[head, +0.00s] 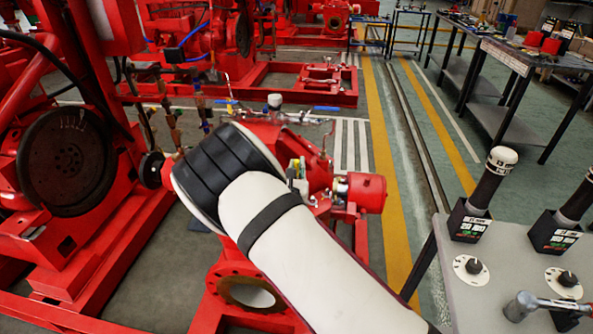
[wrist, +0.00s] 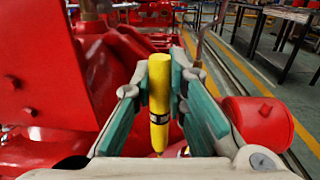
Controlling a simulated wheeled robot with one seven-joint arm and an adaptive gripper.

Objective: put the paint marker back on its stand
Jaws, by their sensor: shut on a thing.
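The paint marker (wrist: 159,92) appears to be the yellow cylinder with a dark and white band, seen upright in the wrist view. My gripper (wrist: 161,85) is shut on it, with one green-lined finger on each side. In the head view my arm hides most of the gripper, and only a small yellow and grey part shows beyond the arm, over the red pump. I cannot tell which thing is the marker's stand. Black labelled holders (head: 467,223) with dark, white-capped cylinders stand on the grey bench (head: 457,290) at the right of the head view.
White discs with black knobs (head: 473,268) and a hammer-like tool (head: 540,305) lie on the near bench. A red pump (head: 363,192) with pipes is close to my gripper. A large red engine frame (head: 130,250) fills the left. Floor with yellow lines (head: 393,215) is clear between.

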